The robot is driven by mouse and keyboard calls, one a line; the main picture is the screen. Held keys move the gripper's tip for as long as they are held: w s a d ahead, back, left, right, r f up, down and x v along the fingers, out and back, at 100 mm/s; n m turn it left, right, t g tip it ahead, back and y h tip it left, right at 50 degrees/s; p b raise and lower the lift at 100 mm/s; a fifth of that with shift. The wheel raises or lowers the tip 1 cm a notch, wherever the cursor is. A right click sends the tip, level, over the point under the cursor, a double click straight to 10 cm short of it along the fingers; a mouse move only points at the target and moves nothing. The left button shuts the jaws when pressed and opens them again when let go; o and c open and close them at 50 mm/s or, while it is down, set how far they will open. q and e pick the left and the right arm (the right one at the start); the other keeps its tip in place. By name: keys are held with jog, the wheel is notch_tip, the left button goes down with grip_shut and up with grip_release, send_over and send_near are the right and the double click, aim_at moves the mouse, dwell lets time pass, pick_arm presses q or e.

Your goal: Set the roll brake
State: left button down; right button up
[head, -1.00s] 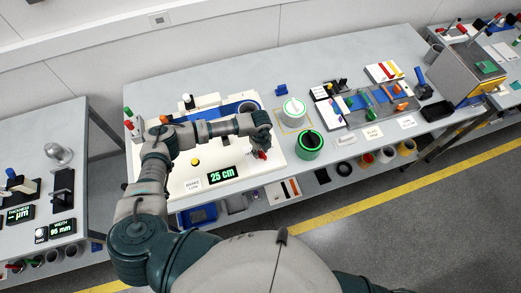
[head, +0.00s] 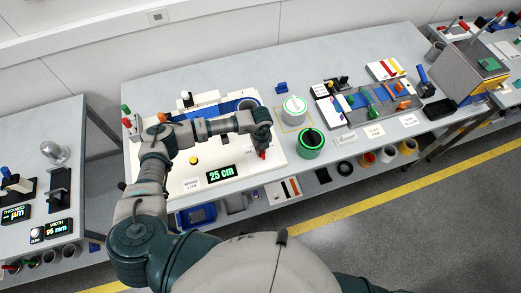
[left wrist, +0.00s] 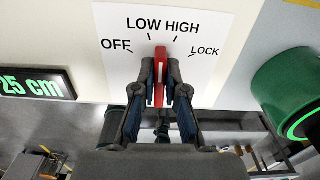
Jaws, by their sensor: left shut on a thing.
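The roll brake shows as a red lever knob (left wrist: 160,76) on a white dial plate (left wrist: 205,19) marked OFF, LOW, HIGH and LOCK in the left wrist view. The red knob points up the picture, between the LOW and HIGH marks. My left gripper (left wrist: 160,92) is shut on the knob, one finger on each side. In the head view my left gripper (head: 263,151) is at the right front of the white panel, over the red knob (head: 263,155). My right gripper is in neither current view.
A display reading 25 cm (head: 221,172) is left of the knob. A tray of coloured parts (head: 385,100) lies further right. The bench's front edge is near the gripper.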

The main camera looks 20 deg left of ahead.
pick_arm(q)
jog(key=m+b, duration=0.2)
jog(key=m, duration=0.1)
jog(key=m+b, duration=0.2)
jog(key=m, duration=0.1)
jog(key=shift+w+d+f+b, duration=0.15)
jog(key=shift+b, duration=0.15)
jog(key=m+b, duration=0.2)
jog(key=m, duration=0.1)
jog(key=shift+d+m, duration=0.1)
jog(key=shift+m, duration=0.3)
jog(key=shift+d+r+m+b, duration=0.1)
jog(key=shift+r+m+b, duration=0.1)
jog(key=shift+m+b, duration=1)
jog(key=c, duration=1.2)
grip_release()
notch_tip(320, 180, up, 12)
jog(key=shift+f, duration=0.1)
